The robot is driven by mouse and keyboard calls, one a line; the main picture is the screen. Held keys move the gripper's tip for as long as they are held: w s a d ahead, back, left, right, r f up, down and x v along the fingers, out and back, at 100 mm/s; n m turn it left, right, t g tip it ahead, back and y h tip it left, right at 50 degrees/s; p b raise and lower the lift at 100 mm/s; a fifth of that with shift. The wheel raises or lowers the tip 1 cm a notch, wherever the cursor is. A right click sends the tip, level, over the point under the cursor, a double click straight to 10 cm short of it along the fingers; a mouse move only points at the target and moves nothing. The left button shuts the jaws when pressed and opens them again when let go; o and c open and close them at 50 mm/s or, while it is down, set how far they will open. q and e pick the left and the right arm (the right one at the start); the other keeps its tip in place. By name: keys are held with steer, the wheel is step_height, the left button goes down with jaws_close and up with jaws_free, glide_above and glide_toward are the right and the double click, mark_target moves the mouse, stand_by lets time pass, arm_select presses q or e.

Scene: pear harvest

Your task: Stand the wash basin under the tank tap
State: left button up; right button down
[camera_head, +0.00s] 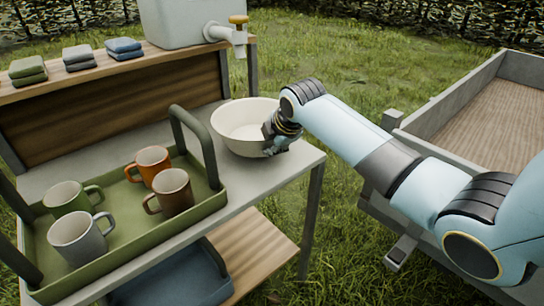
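The cream wash basin (238,118) is upright at the far right end of the grey tabletop (296,160). The tank tap (237,32), with a brass handle and a white spout, juts from the pale tank (178,22) on the shelf above. The basin appears below the spout in the picture; I cannot tell whether it is directly beneath. My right gripper (276,143) is at the basin's right rim and overlaps it. Its fingers are small and dark, and their grip is unclear. My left gripper is out of view.
A green tray (130,205) with tall handles holds several mugs, left of the basin. Folded cloths (78,57) lie on the wooden shelf (40,86). A blue-grey bin (178,280) is below. A wooden cart (450,105) stands on the grass at right.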

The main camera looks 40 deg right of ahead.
steer(key=shift+f, duration=1.65)
steer(key=shift+f, duration=0.15)
steer(key=c, duration=1.5)
jaws_free()
steer(key=shift+s, duration=0.1)
